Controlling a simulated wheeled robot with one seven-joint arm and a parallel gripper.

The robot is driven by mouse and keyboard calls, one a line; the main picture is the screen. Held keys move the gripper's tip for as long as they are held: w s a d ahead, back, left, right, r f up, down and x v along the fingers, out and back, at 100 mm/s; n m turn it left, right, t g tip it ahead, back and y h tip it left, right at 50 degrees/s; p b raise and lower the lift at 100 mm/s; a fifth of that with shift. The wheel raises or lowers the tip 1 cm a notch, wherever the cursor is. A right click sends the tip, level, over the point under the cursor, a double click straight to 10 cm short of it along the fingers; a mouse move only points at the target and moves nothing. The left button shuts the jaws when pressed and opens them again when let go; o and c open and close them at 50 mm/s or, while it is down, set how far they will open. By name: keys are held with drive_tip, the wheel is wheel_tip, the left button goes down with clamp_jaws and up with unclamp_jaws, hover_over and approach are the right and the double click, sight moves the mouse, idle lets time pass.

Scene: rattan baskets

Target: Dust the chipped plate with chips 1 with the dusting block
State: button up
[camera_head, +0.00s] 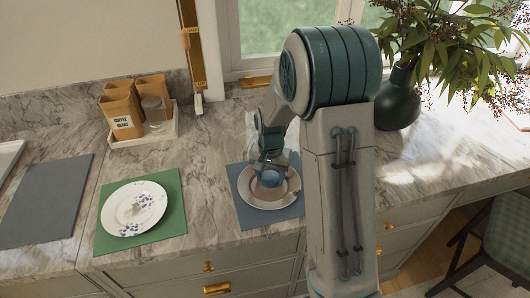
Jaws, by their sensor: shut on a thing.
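The gripper is shut on a small blue block (270,179), which I take for the dusting block. The block is over the middle of this plate and hides part of it; I cannot tell whether it touches. A second white plate (122,212) with dark bluish marks lies on a green mat to the left.
The green mat (170,215) and a bare grey mat (45,200) lie to the left. A tray (160,138) with orange-brown canisters and a glass jar stands at the back left. A dark vase (398,105) with a leafy plant is behind my arm. Marble between the mats is clear.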

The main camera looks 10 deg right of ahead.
sight(269, 176)
drive_tip(key=r+p, duration=0.2)
drive_tip(key=r, duration=0.1)
drive_tip(key=r+p, duration=0.1)
drive_tip(key=r, duration=0.1)
drive_tip(key=shift+w+r, duration=0.2)
drive_tip(key=shift+w, duration=0.05)
drive_tip(key=shift+r+p, duration=0.95)
drive_tip(key=shift+r, duration=0.45)
